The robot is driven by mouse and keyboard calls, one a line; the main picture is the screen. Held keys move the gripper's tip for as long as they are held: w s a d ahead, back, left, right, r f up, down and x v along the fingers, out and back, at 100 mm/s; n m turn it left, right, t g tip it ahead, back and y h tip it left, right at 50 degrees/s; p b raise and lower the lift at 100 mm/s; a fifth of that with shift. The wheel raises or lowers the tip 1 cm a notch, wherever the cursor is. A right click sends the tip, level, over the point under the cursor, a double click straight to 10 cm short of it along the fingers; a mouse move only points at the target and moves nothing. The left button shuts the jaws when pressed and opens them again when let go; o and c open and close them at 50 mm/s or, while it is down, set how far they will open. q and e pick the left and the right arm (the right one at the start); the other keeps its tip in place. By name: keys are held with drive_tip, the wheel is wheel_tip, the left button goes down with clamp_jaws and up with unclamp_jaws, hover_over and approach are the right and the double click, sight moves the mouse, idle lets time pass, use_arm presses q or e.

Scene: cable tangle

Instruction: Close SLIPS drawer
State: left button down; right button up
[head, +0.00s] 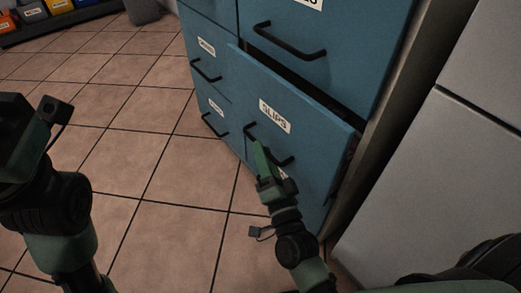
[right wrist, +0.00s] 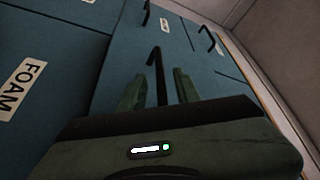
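The blue SLIPS drawer (head: 315,124) stands out a little from the cabinet, with a dark gap along its top edge. Its black bar handle (head: 279,157) runs across the front below the white label. My right gripper (head: 263,158) is at the left part of this handle. In the right wrist view its green fingers (right wrist: 158,92) are apart, with a black handle (right wrist: 155,65) between them and gaps showing on both sides. The body of my left gripper (head: 20,135) is at the left edge of the head view; its fingers do not show.
Other blue drawers with black handles surround it, one above (head: 340,35) and smaller ones to the left (head: 205,62). A grey-white panel (head: 440,180) stands at the right. The tiled floor (head: 130,120) at the left is clear. Coloured bins (head: 30,12) sit far back left.

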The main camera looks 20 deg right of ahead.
drive_tip(key=shift+x, duration=1.25)
clamp_jaws()
drive_tip(key=shift+f, duration=0.1)
idle(0.4)
